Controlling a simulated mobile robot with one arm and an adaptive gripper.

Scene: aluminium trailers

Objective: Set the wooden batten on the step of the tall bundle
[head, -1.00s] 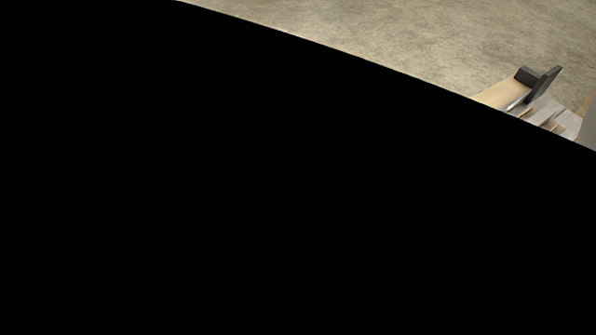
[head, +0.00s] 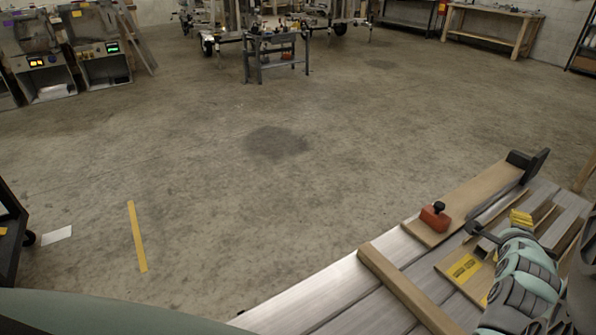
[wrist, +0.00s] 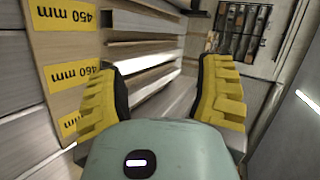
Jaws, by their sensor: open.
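A pale wooden batten (head: 405,290) lies across the aluminium lengths at the bottom of the head view, its near end cut off by the frame. My gripper (wrist: 162,68) is open and empty in the wrist view, its yellow fingers apart. Between and beyond them is a stack of metal and wooden lengths (wrist: 145,50) with stepped edges. I cannot tell for sure which part is the step of the tall bundle. In the head view my arm hides part of the stack, and the batten lies left of it.
A wooden board (head: 480,195) carries an orange block with a black knob (head: 435,216) and a dark clamp (head: 527,165). A board with yellow millimetre labels (head: 462,268) lies nearer; its labels show in the wrist view (wrist: 65,75). Open concrete floor lies beyond.

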